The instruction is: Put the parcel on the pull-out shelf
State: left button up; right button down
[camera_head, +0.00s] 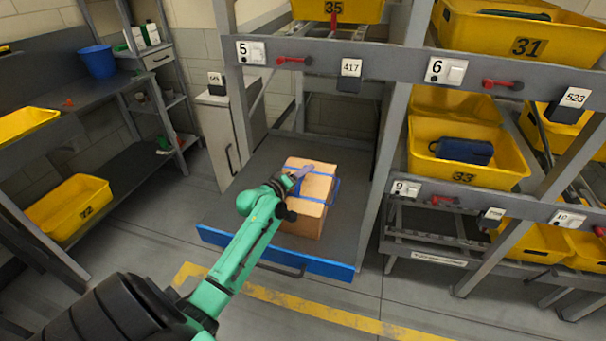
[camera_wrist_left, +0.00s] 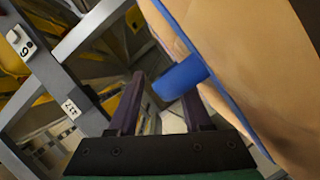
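The parcel (camera_head: 309,219) is a brown cardboard box with blue straps. It appears to stand on the grey pull-out shelf (camera_head: 232,205), which has a blue front edge. My left gripper (camera_head: 302,172) is over the top of the parcel. In the left wrist view, its two dark fingers (camera_wrist_left: 163,86) are apart. A blue strap loop (camera_wrist_left: 181,77) shows at the fingertips, close to the right finger, and the parcel (camera_wrist_left: 245,65) fills the right side. I cannot tell whether the loop touches the fingers. My right gripper is not in view.
Grey rack posts (camera_head: 386,150) stand at the shelf's sides, with a crossbeam (camera_head: 400,62) above. Yellow bins (camera_head: 470,178) fill the rack to the right. A workbench (camera_head: 85,108) stands at left. Floor with a yellow line (camera_head: 320,314) is open in front.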

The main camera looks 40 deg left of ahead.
pick_arm(q)
jog(key=v, duration=1.2)
jog(key=shift+r+b, duration=0.15)
jog(key=shift+b, duration=0.25)
jog(key=shift+d, duration=0.1)
